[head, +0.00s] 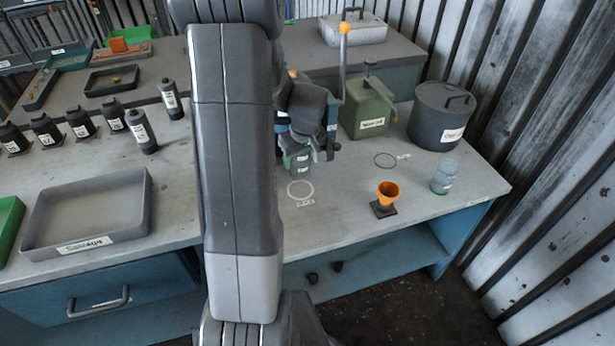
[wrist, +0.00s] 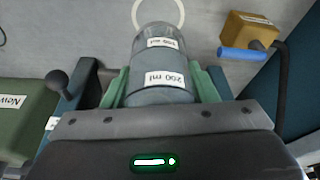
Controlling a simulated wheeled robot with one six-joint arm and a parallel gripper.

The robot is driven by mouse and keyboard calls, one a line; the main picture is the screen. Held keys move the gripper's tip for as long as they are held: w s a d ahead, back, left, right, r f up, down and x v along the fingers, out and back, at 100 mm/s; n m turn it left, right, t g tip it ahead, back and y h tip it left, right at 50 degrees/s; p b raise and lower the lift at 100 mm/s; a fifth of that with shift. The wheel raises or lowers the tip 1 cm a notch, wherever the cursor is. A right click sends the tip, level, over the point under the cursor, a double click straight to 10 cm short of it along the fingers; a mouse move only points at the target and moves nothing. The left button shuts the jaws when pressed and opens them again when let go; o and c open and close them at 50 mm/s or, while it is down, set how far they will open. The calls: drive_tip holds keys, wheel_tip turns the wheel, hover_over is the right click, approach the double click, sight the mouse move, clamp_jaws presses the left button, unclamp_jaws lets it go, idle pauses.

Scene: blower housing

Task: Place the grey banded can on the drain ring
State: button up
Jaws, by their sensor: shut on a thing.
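My gripper (wrist: 162,88) is shut on a grey can (wrist: 160,75) with white label bands, one reading "200 ml". Its green fingers press on both sides of the can. In the head view the can (head: 298,160) hangs below my gripper, just behind a white ring (head: 300,190) marked on the bench. The ring (wrist: 158,10) also shows past the can's far end in the wrist view, partly hidden by it. The ring labels are too small to read, so I cannot tell which is the drain ring.
A green canister (head: 366,108) and a dark lidded pot (head: 441,115) stand behind. A grey tray (head: 88,243) and dark bottles (head: 83,121) are left.

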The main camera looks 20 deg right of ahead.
drive_tip(key=shift+f, duration=3.45)
drive_tip(key=shift+f+b, duration=0.2)
drive_tip(key=shift+b, duration=0.15)
drive_tip(key=o, duration=1.1)
drive_tip(key=shift+c, duration=0.2)
drive_tip(key=shift+r, duration=0.2)
drive_tip(key=p+v, duration=0.1)
drive_tip(key=v, duration=1.1)
drive_tip(key=shift+s, duration=0.1)
